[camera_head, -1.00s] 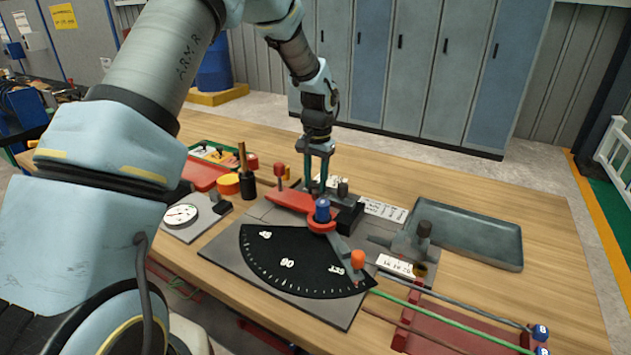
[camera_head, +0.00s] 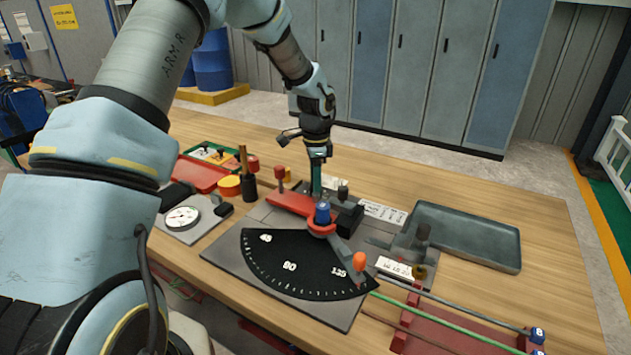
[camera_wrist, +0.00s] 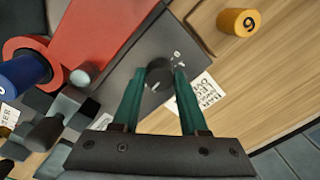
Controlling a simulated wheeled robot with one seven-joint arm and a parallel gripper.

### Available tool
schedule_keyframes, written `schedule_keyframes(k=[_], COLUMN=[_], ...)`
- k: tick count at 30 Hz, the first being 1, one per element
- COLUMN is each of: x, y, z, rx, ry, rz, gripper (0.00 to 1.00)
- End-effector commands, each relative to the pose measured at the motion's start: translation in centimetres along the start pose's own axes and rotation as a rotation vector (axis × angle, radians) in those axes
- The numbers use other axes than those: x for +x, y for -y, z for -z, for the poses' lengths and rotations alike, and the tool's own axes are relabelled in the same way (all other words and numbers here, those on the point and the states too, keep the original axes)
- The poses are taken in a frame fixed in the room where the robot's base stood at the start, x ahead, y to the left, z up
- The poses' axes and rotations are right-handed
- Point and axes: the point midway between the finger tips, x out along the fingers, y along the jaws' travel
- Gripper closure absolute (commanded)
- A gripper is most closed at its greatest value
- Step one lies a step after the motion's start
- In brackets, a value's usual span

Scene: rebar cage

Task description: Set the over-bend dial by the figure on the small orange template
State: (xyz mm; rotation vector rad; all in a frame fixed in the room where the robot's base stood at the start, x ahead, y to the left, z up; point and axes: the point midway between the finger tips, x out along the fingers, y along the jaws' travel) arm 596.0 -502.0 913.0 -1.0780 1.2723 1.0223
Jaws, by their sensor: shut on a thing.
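The over-bend dial (camera_wrist: 157,74) is a small dark round knob with a pale mark, on a grey plate in the wrist view. My gripper (camera_wrist: 159,84) has its two green fingers on either side of it and is shut on it. In the head view my gripper (camera_head: 316,188) points down behind the red bending arm, and the dial is hidden. A short orange cylinder (camera_wrist: 240,22), likely the small orange template, stands at the wrist view's upper right. Its dark figure reads 6 or 9, depending on which way up it is. It also shows in the head view (camera_head: 228,185).
The red bending arm (camera_head: 292,201) with a blue knob (camera_head: 322,212) lies close to my fingers. A black angle scale (camera_head: 290,264) reads 45, 90, 135. A grey tray (camera_head: 465,236) and rods (camera_head: 450,319) lie right. A gauge (camera_head: 182,217) stands left.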

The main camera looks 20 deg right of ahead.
Motion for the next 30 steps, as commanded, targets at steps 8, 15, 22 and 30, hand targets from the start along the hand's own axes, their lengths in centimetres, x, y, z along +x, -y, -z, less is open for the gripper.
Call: schedule_keyframes(k=[8, 15, 22, 30], x=[-0.08, -0.06, -0.06, -0.03], y=[0.07, 0.06, 0.07, 0.05], z=[-0.02, 0.01, 0.00, -0.01], rx=[0.093, 0.115, 0.116, 0.115], ry=[-0.005, -0.006, -0.005, -0.005], rz=[0.002, 0.002, 0.002, 0.001], gripper=[1.00, 1.00, 1.00, 0.35])
